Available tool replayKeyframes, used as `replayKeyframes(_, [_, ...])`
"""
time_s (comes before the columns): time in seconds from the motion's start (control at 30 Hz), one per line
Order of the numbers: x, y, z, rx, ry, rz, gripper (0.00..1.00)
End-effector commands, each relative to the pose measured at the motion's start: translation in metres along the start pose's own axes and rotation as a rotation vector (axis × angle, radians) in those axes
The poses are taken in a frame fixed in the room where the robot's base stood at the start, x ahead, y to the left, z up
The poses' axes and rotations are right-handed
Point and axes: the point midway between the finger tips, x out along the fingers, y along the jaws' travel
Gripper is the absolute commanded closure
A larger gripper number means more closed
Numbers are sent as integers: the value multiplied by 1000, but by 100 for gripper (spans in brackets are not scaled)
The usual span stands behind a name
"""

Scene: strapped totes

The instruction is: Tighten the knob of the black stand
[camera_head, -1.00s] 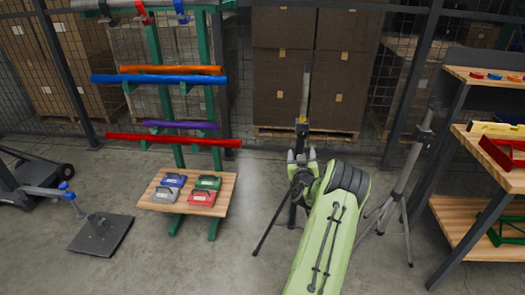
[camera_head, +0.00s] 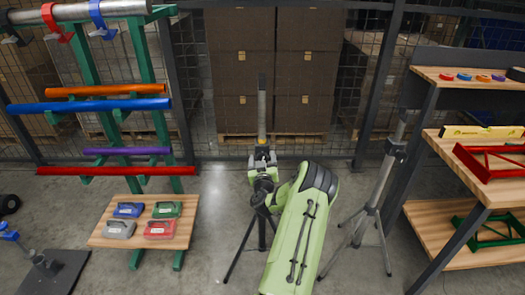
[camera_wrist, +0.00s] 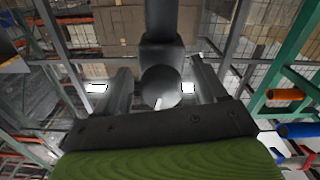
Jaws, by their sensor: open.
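The black stand (camera_head: 262,108) stands upright in the middle of the head view on dark splayed legs, and my gripper (camera_head: 262,164) is in front of its pole. In the wrist view the stand's dark post and collar (camera_wrist: 161,52) run down from the top centre. A round dark knob (camera_wrist: 160,88) faces the camera below the collar. My gripper's two fingers (camera_wrist: 161,72) are apart, one on each side of the knob. Whether either finger touches it cannot be told. In the head view the knob is hidden by my gripper and wrist.
A grey tripod stand (camera_head: 385,165) is close on the right, beside a wooden shelf unit (camera_head: 440,225). On the left a green rack holds coloured tubes (camera_head: 120,104), with a low wooden shelf (camera_head: 100,235) of small cases. Boxes (camera_head: 270,60) stand behind a mesh fence.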

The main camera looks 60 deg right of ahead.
Motion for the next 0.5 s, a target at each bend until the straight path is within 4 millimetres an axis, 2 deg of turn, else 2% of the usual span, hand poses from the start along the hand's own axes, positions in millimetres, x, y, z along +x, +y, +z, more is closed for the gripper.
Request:
replayKeyframes(0.27, [-1,0,0,1,0,1,29])
replayKeyframes(0.37, [-1,0,0,1,0,1,41])
replayKeyframes(0.5, [-1,0,0,1,0,1,62])
